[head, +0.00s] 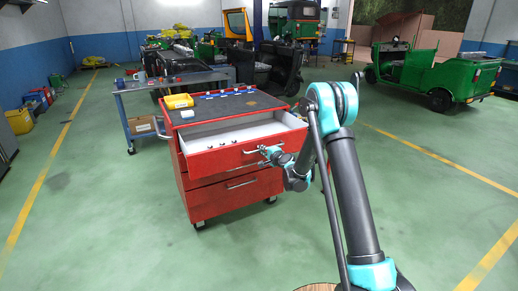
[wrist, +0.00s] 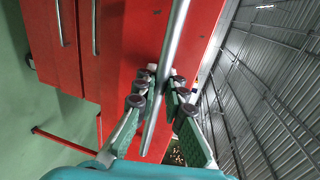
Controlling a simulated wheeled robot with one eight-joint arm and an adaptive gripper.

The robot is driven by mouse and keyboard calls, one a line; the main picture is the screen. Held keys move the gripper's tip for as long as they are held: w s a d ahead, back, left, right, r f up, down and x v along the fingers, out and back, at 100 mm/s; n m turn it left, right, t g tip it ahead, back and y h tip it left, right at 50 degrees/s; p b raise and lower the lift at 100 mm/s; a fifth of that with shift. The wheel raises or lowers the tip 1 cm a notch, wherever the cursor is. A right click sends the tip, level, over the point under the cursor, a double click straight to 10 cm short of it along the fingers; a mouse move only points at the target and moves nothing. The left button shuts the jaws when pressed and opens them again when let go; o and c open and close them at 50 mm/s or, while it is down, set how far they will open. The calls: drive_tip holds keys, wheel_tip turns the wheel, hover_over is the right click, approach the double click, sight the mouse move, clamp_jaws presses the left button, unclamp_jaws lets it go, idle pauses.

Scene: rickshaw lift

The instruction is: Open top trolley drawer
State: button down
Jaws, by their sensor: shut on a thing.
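The red trolley (head: 230,192) stands on wheels in the middle of the head view. Its top drawer (head: 225,157) is pulled out, showing a light inside with a few small items at the left. My gripper (head: 268,152) is at the drawer's front, at its handle. In the wrist view, my gripper (wrist: 160,98) has its two green fingers on either side of the grey bar handle (wrist: 170,60), shut on it. The red drawer front (wrist: 140,45) lies behind the bar. The lower drawers look closed.
A yellow bin (head: 179,101) and blue-edged items lie on the trolley's dark top (head: 240,106). A blue workbench (head: 135,103) stands close behind at left. The green floor (head: 110,225) is clear at front left. A green rickshaw (head: 435,75) is far right.

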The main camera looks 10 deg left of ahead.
drive_tip(key=shift+s+d, duration=0.25)
drive_tip(key=shift+s, duration=0.1)
drive_tip(key=c, duration=1.9)
unclamp_jaws()
drive_tip(key=shift+o, duration=0.2)
drive_tip(key=v, duration=1.2)
